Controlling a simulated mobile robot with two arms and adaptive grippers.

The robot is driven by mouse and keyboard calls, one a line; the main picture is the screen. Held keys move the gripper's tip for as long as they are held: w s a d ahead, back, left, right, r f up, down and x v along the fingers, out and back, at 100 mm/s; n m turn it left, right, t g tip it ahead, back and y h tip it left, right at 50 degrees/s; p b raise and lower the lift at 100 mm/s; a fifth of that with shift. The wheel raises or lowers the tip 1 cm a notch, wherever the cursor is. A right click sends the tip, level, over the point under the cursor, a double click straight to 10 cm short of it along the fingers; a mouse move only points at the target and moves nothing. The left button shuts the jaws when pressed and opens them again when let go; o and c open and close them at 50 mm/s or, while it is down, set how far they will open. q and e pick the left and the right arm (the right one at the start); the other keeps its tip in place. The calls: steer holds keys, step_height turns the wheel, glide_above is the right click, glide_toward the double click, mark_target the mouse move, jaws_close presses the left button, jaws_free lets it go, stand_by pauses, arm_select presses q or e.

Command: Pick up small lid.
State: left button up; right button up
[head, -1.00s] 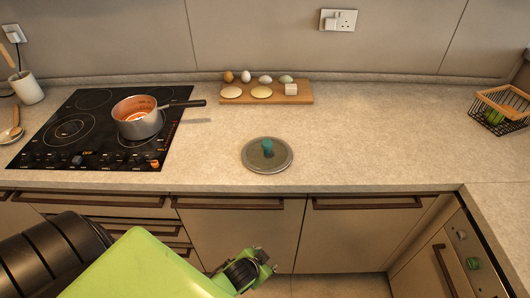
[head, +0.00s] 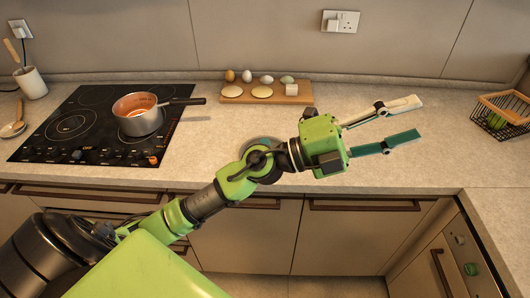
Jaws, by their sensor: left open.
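The small lid (head: 247,147) lies on the countertop right of the hob. It is a round grey disc, and my left arm now hides most of it, including its teal knob. My left gripper (head: 419,118) is open and empty, with one pale and one teal finger spread apart. It is above the counter, to the right of the lid, and its fingers point right, away from the lid. My right gripper is not in view.
A saucepan (head: 137,116) stands on the black hob (head: 62,149) at left. A wooden board (head: 302,98) with eggs and flat pale rounds lies behind the lid. A wire basket (head: 505,112) stands at far right. The counter (head: 440,155) between is clear.

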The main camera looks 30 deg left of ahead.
arm_select(q)
step_height(320, 180, down, 3)
steer(key=d+m+g, duration=0.2)
steer(key=m+g, duration=0.3)
steer(key=n+g+y, duration=0.2)
steer(key=g+y, duration=0.2)
steer(key=y, duration=1.6)
glide_toward(265, 141)
steer(key=p+x, duration=0.2)
steer(key=x, duration=0.2)
steer(key=shift+w+a, duration=0.15)
steer(key=shift+w+f, duration=0.2)
steer(key=shift+f, duration=0.3)
steer(key=shift+f+p, duration=0.3)
steer(key=shift+p, duration=0.1)
steer(key=p+x, duration=0.1)
steer(key=x, duration=0.2)
steer(key=shift+f+p, duration=0.35)
steer(key=shift+f, duration=0.05)
steer(key=shift+w+a+f, duration=0.1)
steer(key=shift+w+f, duration=0.15)
steer(key=shift+f, duration=0.2)
steer(key=shift+r, duration=0.1)
jaws_close()
